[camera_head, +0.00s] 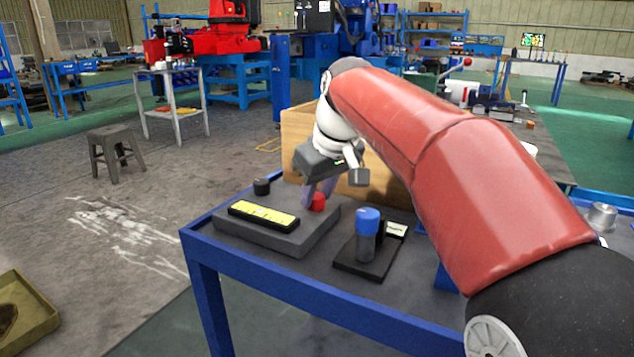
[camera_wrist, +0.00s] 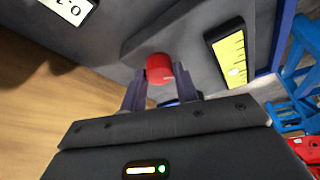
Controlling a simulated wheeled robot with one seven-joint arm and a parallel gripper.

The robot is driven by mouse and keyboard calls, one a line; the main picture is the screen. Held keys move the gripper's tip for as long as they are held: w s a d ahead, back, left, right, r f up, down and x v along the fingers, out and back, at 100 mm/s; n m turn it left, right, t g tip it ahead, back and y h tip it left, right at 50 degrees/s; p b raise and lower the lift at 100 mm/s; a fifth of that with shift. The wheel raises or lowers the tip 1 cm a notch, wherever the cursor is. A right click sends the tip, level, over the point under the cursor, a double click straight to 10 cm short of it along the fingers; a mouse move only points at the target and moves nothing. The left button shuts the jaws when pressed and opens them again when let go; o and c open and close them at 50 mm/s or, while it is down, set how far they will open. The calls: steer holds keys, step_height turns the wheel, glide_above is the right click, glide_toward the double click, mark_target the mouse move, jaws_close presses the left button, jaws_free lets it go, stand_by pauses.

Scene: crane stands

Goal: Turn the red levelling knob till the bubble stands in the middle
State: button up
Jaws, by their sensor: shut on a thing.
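The red levelling knob (camera_head: 318,201) sits at the right end of a grey block (camera_head: 290,241) on the table. My gripper (camera_head: 314,190) reaches down to it. In the wrist view the knob (camera_wrist: 158,67) shows between the fingertips of my gripper (camera_wrist: 160,84), which is shut on it. A yellow level vial (camera_head: 264,216) lies along the block's top; its bubble is too small to make out there. In the wrist view the vial (camera_wrist: 231,53) shows a pale round spot near its lower end, seemingly the bubble, off the middle.
A blue-capped post (camera_head: 367,238) on a black base (camera_head: 371,267) stands to the right. A wooden box (camera_head: 297,140) is behind. The blue-framed table's (camera_head: 300,291) front strip is clear.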

steer(key=shift+w+d+n+g+y+p, duration=0.1)
steer(key=shift+n+g+y+p, duration=0.2)
steer(key=shift+n, duration=0.5)
steer(key=shift+n+g+y+p, duration=0.15)
steer(key=shift+n+p, duration=0.25)
steer(key=shift+n, duration=0.4)
steer(key=o, duration=1)
steer(key=p+v, duration=0.1)
steer(key=v, duration=0.6)
steer(key=shift+d+r, duration=0.2)
steer(key=shift+r, duration=0.15)
